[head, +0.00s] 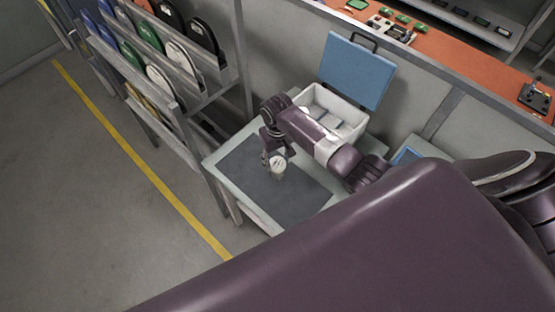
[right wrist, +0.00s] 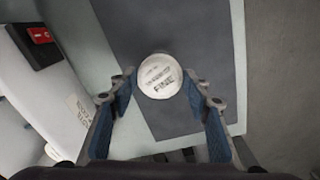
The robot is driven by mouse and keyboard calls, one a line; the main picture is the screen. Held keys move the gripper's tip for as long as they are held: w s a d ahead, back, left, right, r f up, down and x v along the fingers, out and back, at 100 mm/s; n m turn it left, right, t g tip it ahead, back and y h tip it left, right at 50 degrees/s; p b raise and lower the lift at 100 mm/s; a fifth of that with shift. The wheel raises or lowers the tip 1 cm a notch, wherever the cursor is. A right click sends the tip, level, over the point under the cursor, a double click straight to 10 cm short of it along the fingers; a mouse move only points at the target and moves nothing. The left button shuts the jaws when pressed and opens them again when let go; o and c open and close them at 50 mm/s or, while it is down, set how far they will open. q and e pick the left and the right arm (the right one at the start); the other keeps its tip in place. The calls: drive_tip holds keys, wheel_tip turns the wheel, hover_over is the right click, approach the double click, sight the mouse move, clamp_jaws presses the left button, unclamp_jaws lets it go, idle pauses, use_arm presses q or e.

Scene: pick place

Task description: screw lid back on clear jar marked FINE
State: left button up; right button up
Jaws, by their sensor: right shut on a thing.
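The white round lid (right wrist: 160,77), printed with FINE, lies between the fingertips of my right gripper (right wrist: 161,86) in the right wrist view. The gripper is shut on the lid. In the head view the lid (head: 277,160) shows just below my right gripper (head: 270,147), over the dark mat. The clear jar (head: 278,173) shows faintly under the lid. I cannot tell whether the lid is seated on the jar or only held over it. My left gripper is not in view.
The dark mat (head: 240,172) covers much of a small pale table (head: 215,160). A white case (head: 352,131) with a raised blue lid (head: 355,70) stands behind my right arm. A rack (head: 160,65) of coloured discs stands at left. Open floor lies beyond the yellow line.

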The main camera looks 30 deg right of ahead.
idle(0.3)
drive_tip(key=m, duration=0.4)
idle(0.3)
drive_tip(key=m, duration=0.4)
drive_tip(key=o, duration=1)
drive_tip(key=shift+c, duration=1.2)
